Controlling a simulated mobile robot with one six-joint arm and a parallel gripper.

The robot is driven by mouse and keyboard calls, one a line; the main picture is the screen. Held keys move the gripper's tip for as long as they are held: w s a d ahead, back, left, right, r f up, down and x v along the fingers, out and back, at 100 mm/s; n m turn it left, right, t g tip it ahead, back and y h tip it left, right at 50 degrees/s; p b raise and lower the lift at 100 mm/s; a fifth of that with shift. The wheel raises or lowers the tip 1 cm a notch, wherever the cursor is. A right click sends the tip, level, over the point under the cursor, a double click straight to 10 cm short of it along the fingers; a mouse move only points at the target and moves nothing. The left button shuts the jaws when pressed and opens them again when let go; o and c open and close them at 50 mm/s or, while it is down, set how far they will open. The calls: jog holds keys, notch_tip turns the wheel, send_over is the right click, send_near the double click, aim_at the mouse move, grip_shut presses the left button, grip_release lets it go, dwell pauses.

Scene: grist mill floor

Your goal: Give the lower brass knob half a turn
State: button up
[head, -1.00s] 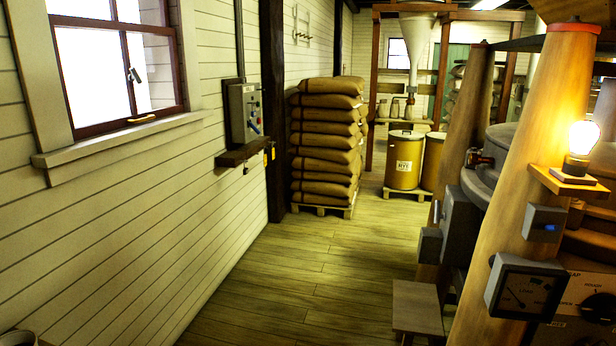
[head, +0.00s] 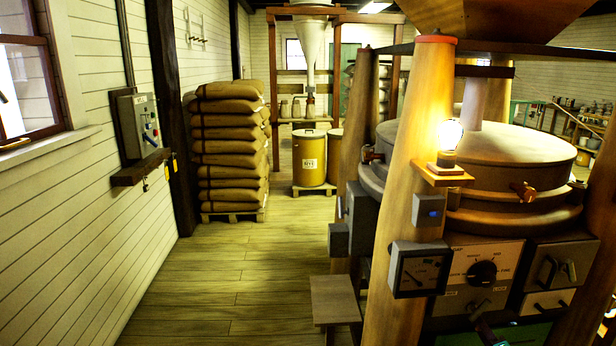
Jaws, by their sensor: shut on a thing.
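I cannot make out a lower brass knob for certain in the head view. A small brass-coloured fitting (head: 523,191) sticks out from the side of the round mill casing (head: 520,158). Below it, a pale panel (head: 461,257) on the mill front carries a black rotary dial (head: 482,272). A small dark-stemmed fitting (head: 480,308) shows under the dial, too small to identify. A dark lever-like piece (head: 488,332) is cut off by the bottom edge. My gripper is not seen in this view.
A wooden post (head: 412,170) with a gauge (head: 419,270) and a lit bulb (head: 450,135) stands before the mill. A small stool (head: 334,299) is beside it. Stacked sacks (head: 228,145) and a yellow drum (head: 309,158) stand behind. The plank floor (head: 240,290) between wall and mill is clear.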

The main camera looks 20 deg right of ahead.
jog(key=shift+s+d+m+p, duration=0.1)
jog(key=shift+m+p, duration=0.5)
jog(key=shift+p, duration=0.2)
dwell(0.4)
jog(key=o, duration=1.3)
jog(key=b+v, duration=0.2)
jog(key=v, duration=1.1)
jog(key=shift+s+a, duration=0.25)
jog(key=shift+s, duration=0.1)
jog(key=shift+w, duration=0.1)
